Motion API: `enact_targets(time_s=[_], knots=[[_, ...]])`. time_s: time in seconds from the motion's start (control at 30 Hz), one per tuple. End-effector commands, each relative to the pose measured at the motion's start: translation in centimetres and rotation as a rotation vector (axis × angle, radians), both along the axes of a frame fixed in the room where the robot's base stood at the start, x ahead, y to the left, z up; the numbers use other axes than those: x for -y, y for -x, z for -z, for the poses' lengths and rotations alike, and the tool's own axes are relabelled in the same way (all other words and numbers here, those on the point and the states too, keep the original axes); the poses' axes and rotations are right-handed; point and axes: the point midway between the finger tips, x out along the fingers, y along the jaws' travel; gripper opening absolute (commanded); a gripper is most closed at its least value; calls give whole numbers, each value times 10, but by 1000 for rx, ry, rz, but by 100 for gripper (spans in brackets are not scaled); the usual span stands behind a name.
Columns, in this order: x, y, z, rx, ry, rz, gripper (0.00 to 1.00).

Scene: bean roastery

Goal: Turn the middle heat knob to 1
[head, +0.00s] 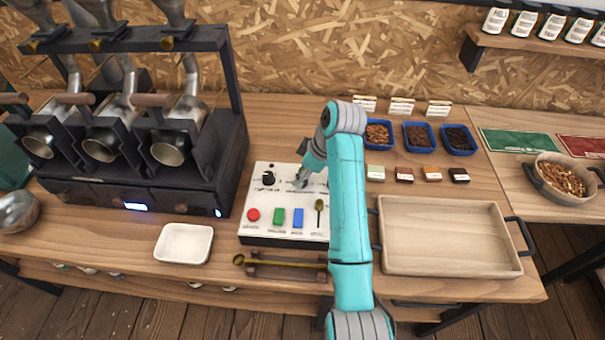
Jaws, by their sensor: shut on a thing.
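A white control box (262,222) stands on the wooden counter in the middle of the head view. A black knob (268,179) shows at its upper left; its setting is too small to read. My gripper (300,183) is at the top middle of the box, right of the black knob. It is shut on a control there, which the fingers mostly hide. My arm covers the right side of the box. The roaster front has three small dark knobs, the middle one (117,202) beside a lit blue display; my gripper is well away from them.
The black roaster (215,165) stands left, a white dish (184,243) in front, a wooden tray (450,268) right.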

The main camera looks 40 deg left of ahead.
Motion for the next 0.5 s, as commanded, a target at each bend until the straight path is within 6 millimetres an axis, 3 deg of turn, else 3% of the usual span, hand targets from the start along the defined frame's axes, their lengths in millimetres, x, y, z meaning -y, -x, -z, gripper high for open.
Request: enact_targets(time_s=[0.03,0.07,0.17,0.5], knots=[[2,1,3,-4,5,1,0],[2,1,3,-5,6,2,37],[1,0,3,-3,5,1,60],[1,0,1,-1,2,9,60]])
